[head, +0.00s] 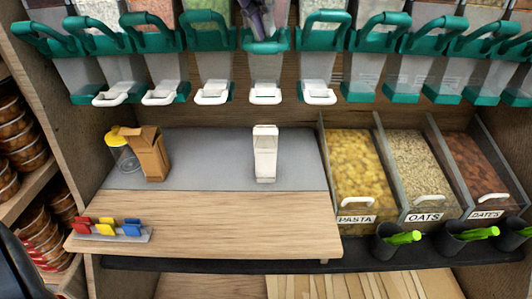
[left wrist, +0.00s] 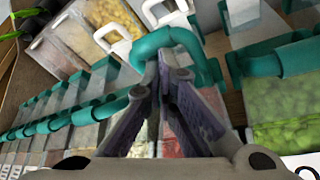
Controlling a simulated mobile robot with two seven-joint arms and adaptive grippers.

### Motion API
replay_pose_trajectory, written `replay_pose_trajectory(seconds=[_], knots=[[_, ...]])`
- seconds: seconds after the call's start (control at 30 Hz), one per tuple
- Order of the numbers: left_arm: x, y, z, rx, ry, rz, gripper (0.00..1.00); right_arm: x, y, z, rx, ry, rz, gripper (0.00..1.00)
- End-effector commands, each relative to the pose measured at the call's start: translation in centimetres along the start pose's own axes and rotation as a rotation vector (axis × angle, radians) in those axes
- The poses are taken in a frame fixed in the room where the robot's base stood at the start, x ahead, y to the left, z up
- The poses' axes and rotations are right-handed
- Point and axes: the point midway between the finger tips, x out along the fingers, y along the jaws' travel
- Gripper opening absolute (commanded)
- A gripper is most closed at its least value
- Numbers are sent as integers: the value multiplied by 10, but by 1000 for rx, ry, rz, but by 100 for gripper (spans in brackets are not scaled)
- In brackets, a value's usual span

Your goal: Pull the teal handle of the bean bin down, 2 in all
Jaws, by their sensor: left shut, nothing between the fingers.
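A row of clear bins with teal handles runs along the top of the head view. My left gripper (head: 260,30) is at the middle bin (head: 266,72), with its fingers shut and empty. This bin's teal handle (head: 266,46) sits lower than the raised loops on either side. In the left wrist view, my fingertips (left wrist: 165,62) are at a teal handle loop (left wrist: 178,36); I cannot tell whether they touch it. My gripper hides the middle bin's contents, and no readable label names the bean bin. My right gripper is not in view.
A white carton-like container (head: 265,155) stands on the grey mat below the middle bin. A brown paper bag (head: 152,155) and a yellow-lidded jar (head: 120,150) stand left of it. Coloured clips (head: 105,228) are at front left. Pasta, oats and dates bins (head: 357,217) fill the right.

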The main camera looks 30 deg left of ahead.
Motion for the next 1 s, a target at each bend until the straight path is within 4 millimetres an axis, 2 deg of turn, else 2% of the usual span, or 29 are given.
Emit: replay_pose_trajectory(seconds=[0.27,0.73,1.0], knots=[[-1,0,0,1,-7,-1,0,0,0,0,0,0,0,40],[-48,-3,-28,0,-3,-1,0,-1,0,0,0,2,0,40],[-53,-3,-31,1,-2,1,0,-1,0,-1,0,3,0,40]])
